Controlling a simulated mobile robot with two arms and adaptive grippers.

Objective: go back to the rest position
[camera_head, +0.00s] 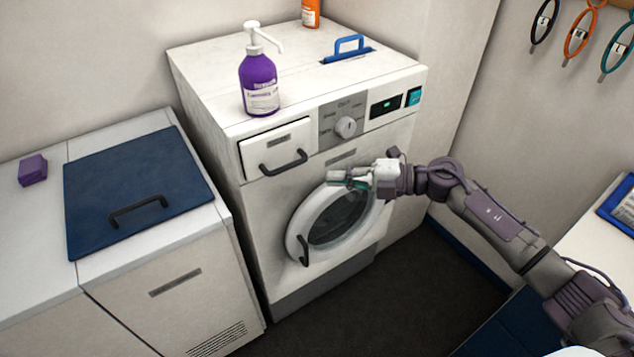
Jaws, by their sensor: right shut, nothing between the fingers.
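My right gripper (349,179) is at the end of my right arm, which reaches in from the lower right. It is shut and empty, and in the picture it overlaps the upper part of the washing machine's round door (297,222). I cannot tell whether it touches the door. The washing machine (210,75) stands in the middle with its round door and detergent drawer (276,146) looking closed. My left gripper is not in view.
A purple pump bottle (259,82), a blue handle (347,46) and an orange bottle (311,13) are on the machine's top. A cabinet with a blue lid (135,180) stands left. A white counter (597,232) is at right. Dark floor (425,290) lies clear in front.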

